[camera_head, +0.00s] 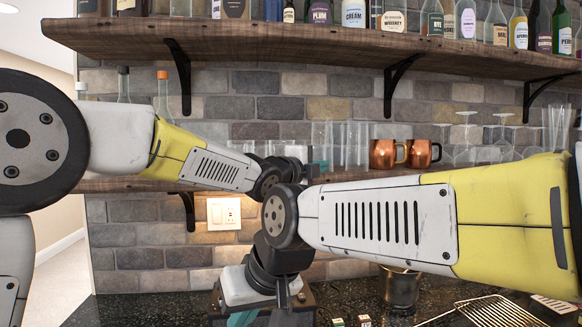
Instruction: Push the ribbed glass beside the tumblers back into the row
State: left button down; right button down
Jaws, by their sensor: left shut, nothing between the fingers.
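Clear straight-sided glasses (354,143) stand in a row on the lower wooden shelf, left of two copper mugs. More clear glasses (292,148) stand further left, partly hidden behind my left wrist. I cannot tell which glass is the ribbed one. My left gripper (319,167) is shut and empty at shelf height, its teal fingertips in front of the glasses. Whether it touches a glass cannot be told. My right gripper (243,318) points down at the bottom edge, below the shelf; only a bit of teal finger shows.
The copper mugs (382,154) and stemmed glasses (466,140) stand right of the row. Bottles (163,98) stand at the left end. An upper shelf (300,38) with bottles overhangs. Below are a dark counter (345,292), a metal cup (400,288) and a wire rack (490,312).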

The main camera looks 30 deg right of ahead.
pick_arm(q)
jog(key=shift+w+d, duration=0.1)
jog(key=shift+w, duration=0.25)
jog(key=w, duration=0.1)
jog(key=w+d, duration=0.1)
jog(key=w, duration=0.2)
jog(key=shift+w+d, duration=0.25)
jog(key=shift+w, duration=0.1)
